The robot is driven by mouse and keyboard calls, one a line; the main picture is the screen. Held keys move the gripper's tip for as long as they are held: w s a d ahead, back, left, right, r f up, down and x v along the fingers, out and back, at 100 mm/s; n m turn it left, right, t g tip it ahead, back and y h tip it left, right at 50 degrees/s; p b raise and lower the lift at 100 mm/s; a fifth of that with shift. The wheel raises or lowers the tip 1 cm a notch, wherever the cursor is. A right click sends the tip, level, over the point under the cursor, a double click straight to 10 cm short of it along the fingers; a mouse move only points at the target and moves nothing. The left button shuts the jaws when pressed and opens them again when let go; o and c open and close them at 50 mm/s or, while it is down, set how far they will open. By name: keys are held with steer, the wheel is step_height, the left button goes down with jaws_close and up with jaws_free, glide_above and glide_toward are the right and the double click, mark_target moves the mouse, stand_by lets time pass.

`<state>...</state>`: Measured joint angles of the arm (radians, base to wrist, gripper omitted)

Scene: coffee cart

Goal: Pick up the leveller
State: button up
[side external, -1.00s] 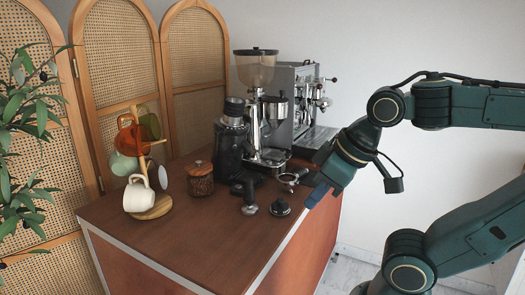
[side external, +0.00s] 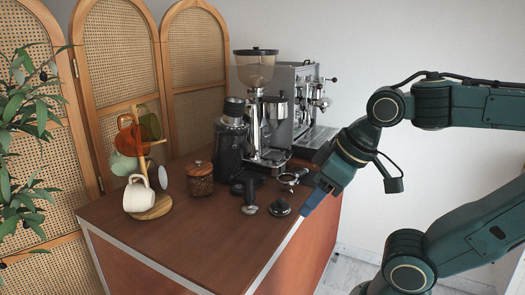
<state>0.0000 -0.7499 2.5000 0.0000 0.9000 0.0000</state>
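The leveller looks to be the low, round black piece (side external: 280,208) near the right front edge of the counter. It stands by itself, and nothing covers it. My gripper (side external: 311,202) is to its right, with its blue fingers pointing down and left near the counter's edge. The fingertips are apart from the leveller in the picture. The fingers overlap from this side, so I cannot tell whether they are open. I see nothing held.
A tamper (side external: 249,202) stands just left of the leveller, and a portafilter (side external: 292,178) lies behind it. The grinder (side external: 231,145) and espresso machine (side external: 300,100) stand further back. A mug tree (side external: 150,208) and a jar (side external: 199,180) are left. The front counter (side external: 190,240) is clear.

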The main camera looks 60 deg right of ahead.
steer(key=o, duration=0.6)
steer(key=shift+c, duration=0.2)
steer(key=m+g, duration=0.6)
steer(key=m, duration=1.3)
glide_above(280, 200)
step_height(280, 200, down, 6)
steer(key=shift+s+d+f, duration=0.1)
steer(key=shift+f, duration=4.4)
steer(key=shift+f, duration=0.1)
steer(key=shift+f, duration=2.5)
